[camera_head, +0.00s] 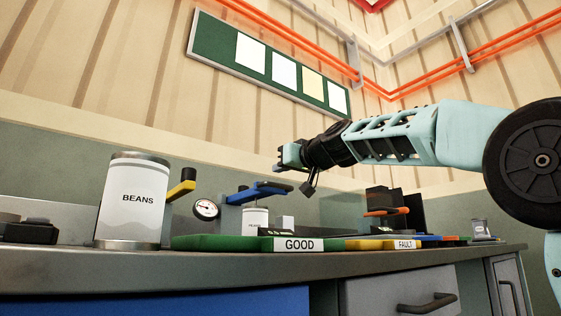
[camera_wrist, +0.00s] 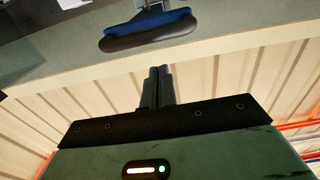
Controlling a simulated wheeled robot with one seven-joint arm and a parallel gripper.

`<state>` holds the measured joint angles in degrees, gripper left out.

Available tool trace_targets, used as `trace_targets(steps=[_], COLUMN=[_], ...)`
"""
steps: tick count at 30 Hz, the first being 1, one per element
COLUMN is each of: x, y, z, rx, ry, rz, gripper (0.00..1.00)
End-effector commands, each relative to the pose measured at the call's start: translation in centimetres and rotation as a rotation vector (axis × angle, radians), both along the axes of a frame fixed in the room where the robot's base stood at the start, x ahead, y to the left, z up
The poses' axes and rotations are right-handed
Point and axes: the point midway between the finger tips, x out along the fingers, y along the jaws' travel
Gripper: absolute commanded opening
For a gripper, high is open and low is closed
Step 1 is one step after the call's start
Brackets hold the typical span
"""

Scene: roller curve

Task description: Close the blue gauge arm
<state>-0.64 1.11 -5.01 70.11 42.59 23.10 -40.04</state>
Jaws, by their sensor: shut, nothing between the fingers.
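The blue gauge arm (camera_head: 258,192) stands raised above the bench, behind the green GOOD tray, in the head view. It reaches to the right, roughly level. In the wrist view the blue arm (camera_wrist: 150,28) shows near the top as a rounded bar with a dark side, ahead of the fingers. My gripper (camera_head: 284,158) is above and slightly right of the blue arm in the head view. Its fingers (camera_wrist: 157,74) are together and empty, with a visible gap to the blue arm in the wrist view.
A BEANS can (camera_head: 134,203) stands left, beside a yellow-ended lever (camera_head: 181,188) and a round dial (camera_head: 206,209). The green tray (camera_head: 220,243) and yellow FAULT tray (camera_head: 372,244) lie along the bench front. An orange lever (camera_head: 386,211) stands right. Air above the bench's left is clear.

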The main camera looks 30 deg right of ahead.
Motion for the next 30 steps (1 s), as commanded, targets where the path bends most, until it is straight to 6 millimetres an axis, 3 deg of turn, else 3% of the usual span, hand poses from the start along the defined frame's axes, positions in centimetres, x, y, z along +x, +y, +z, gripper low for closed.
trace_targets(steps=[1, 3, 6, 15, 30], x=[0.2, -2.0, -4.3, -8.9, -9.8], y=[0.2, -0.3, -0.7, -1.6, -1.8], z=[1.6, 0.4, 0.2, -0.3, -0.5], rx=[0.001, 0.002, 0.002, 0.001, 0.002], ry=[-0.001, -0.005, -0.007, -0.007, -0.007], rz=[0.001, -0.002, -0.001, 0.000, -0.001], gripper=[0.00, 0.00, 0.00, 0.00, 0.00])
